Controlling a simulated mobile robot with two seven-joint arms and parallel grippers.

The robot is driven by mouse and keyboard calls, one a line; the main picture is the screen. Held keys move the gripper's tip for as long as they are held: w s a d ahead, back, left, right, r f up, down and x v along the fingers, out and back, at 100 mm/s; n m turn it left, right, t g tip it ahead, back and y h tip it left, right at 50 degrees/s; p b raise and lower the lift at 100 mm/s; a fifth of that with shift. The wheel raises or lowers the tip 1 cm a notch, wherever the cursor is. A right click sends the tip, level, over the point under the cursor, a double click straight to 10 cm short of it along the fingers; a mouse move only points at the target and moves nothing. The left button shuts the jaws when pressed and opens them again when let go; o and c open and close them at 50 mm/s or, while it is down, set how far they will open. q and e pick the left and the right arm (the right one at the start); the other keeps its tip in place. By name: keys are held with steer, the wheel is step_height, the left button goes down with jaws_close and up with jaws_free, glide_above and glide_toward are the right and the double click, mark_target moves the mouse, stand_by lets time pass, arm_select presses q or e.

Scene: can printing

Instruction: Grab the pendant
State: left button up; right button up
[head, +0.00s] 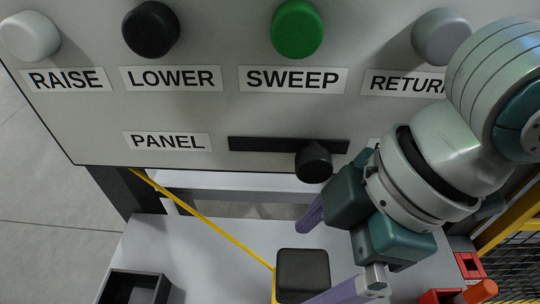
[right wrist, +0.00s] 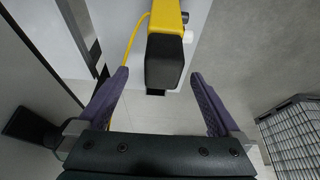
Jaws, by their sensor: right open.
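The pendant shows in the head view as a black square end (head: 302,272) on a yellow cable (head: 215,226), over the white surface. In the right wrist view the pendant (right wrist: 167,45) has a yellow body, a black end and small white and black buttons on its right side. My right gripper (head: 305,266) is open, one purple finger on each side of the pendant. In the right wrist view the gripper (right wrist: 158,74) has visible gaps to the pendant on both sides, and the black end reaches about between the fingertips. My left gripper is not in view.
A grey panel with RAISE, LOWER, SWEEP (head: 297,29) and RETURN buttons stands above, with a black knob (head: 314,163) on a slot close to my right gripper. A black open box (head: 135,287) is at lower left. Red bins (head: 469,265) and yellow-framed mesh are at right.

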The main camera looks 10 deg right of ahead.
mark_target(296, 298)
steer(key=x, duration=0.5)
steer(key=shift+s+a+f, duration=0.15)
steer(key=shift+f, duration=0.2)
jaws_close()
stand_by(0.5)
steer(key=shift+r, duration=0.1)
